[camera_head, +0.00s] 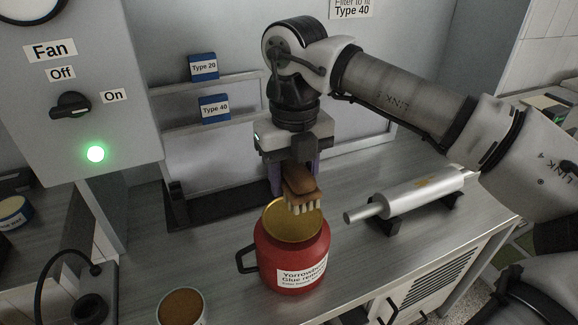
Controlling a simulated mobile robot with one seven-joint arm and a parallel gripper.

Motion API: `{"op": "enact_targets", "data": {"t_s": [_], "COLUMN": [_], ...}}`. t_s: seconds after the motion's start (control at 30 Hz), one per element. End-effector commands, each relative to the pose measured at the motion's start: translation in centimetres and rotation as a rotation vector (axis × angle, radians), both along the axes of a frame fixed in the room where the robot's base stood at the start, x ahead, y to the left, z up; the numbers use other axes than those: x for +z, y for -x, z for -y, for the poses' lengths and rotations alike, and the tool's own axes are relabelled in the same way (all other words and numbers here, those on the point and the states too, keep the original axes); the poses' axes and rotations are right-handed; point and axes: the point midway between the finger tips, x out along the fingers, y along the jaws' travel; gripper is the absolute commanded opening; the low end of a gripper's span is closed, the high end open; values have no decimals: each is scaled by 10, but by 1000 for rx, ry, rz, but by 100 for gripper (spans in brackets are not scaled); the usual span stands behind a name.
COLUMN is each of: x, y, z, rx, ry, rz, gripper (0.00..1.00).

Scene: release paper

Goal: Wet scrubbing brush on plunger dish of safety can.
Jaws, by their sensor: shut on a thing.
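My gripper (293,185) is shut on a scrubbing brush (302,185) with a brown back and pale bristles pointing down. The brush is over the yellow plunger dish (285,221) of the safety can and covers part of it. I cannot tell whether the bristles touch the dish. The safety can (292,256) is red, stands upright on the bench, and has a dark handle at its left and a white label reading "Glue remover".
A silver roller (412,195) rests on a dark stand to the right of the can. A tin with brown contents (181,308) is at the front left. A fan control box (75,85) with a green light stands at the left. Type 20 (203,67) and Type 40 (214,108) packs are behind.

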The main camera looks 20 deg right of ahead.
Motion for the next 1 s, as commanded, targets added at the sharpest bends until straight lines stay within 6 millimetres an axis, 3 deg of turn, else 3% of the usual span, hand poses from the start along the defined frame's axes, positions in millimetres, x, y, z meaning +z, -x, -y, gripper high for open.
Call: {"op": "enact_targets", "data": {"t_s": [0.53,1.0], "x": [-52,-57], "y": [0,0], "z": [0,0], "rx": [-1,0], "ry": [-1,0], "rz": [0,0], "gripper": [29,29]}}
